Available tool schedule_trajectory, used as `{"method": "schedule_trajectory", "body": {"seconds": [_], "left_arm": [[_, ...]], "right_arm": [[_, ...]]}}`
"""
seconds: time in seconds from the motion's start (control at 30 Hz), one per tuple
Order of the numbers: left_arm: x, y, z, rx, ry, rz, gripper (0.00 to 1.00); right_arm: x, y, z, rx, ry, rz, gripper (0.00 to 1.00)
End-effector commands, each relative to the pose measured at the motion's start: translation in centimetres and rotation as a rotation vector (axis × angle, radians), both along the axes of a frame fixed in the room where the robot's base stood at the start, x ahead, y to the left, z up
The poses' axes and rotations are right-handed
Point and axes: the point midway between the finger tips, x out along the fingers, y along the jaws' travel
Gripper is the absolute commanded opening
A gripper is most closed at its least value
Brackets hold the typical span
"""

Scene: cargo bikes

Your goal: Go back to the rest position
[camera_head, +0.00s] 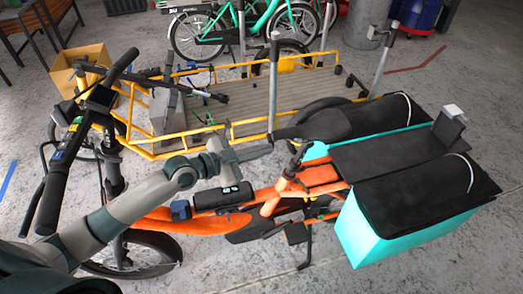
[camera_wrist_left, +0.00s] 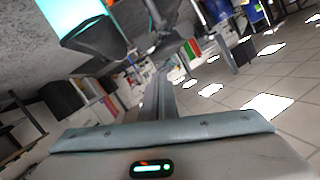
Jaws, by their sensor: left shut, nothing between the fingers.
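My left arm comes in from the lower left in the head view. My left gripper (camera_head: 262,150) is above the orange cargo bike (camera_head: 170,218), with its fingers pointing right toward the saddle (camera_head: 302,129). In the left wrist view the fingers (camera_wrist_left: 162,86) are together with nothing between them. The gripper looks apart from the bike, though the exact gap to the saddle cannot be told. My right gripper is in neither view.
Turquoise and black side bags (camera_head: 372,240) hang at the bike's rear. Behind stands a yellow-framed cargo bike (camera_head: 245,128) with a flat bed. A cardboard box (camera_head: 78,68) and green bikes (camera_head: 205,42) are farther back. Bare concrete shows at the front right.

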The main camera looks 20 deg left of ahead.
Motion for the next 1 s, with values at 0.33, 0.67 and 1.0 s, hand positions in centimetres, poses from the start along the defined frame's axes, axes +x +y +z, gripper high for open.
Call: {"method": "schedule_trajectory", "body": {"seconds": [0.33,0.67,1.0], "left_arm": [[0.0,0.0,0.0,0.0,0.0,0.0,0.0],[-1.8,-1.3,-1.7,0.007,0.055,-0.008,0.0],[-12.9,-4.5,-10.4,0.077,0.417,0.1,0.0]], "right_arm": [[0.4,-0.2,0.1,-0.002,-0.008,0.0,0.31],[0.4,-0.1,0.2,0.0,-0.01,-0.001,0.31],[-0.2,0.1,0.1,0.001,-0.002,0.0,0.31]]}}
